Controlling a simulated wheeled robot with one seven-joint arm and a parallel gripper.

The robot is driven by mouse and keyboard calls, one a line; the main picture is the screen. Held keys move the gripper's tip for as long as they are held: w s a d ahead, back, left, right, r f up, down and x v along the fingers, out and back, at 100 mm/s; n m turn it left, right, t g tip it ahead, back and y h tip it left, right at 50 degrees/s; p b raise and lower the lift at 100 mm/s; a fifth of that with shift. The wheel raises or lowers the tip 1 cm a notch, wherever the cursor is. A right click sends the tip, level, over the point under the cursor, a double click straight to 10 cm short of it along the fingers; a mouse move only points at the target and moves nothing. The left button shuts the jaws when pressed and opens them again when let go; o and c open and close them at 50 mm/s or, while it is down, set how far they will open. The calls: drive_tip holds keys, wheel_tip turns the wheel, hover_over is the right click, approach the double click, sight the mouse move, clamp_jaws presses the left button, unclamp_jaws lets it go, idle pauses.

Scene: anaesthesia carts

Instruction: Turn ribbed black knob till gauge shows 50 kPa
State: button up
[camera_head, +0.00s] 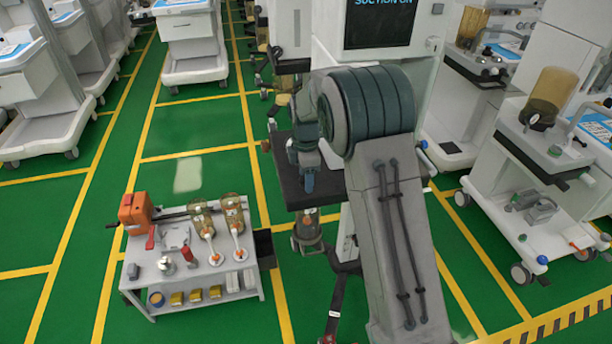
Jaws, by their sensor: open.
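My gripper (308,182) is small in view, at the end of my grey arm, over a dark shelf (288,190) on the middle cart (328,48). It looks open, and I see nothing between its fingers. The ribbed black knob and its gauge cannot be made out; my arm covers much of the middle cart. A dark screen (380,28) on that cart reads "SUCTION ON". A small round gauge (534,119) shows on the right-hand cart, too small to read.
A low grey trolley (205,276) at left carries an orange device (135,212), two amber jars and small parts. White carts stand at back left and at right (500,140). Green floor (60,220) with yellow lines is clear at left.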

drive_tip(key=shift+f, duration=0.3)
drive_tip(key=c, duration=1)
drive_tip(key=shift+o, duration=0.2)
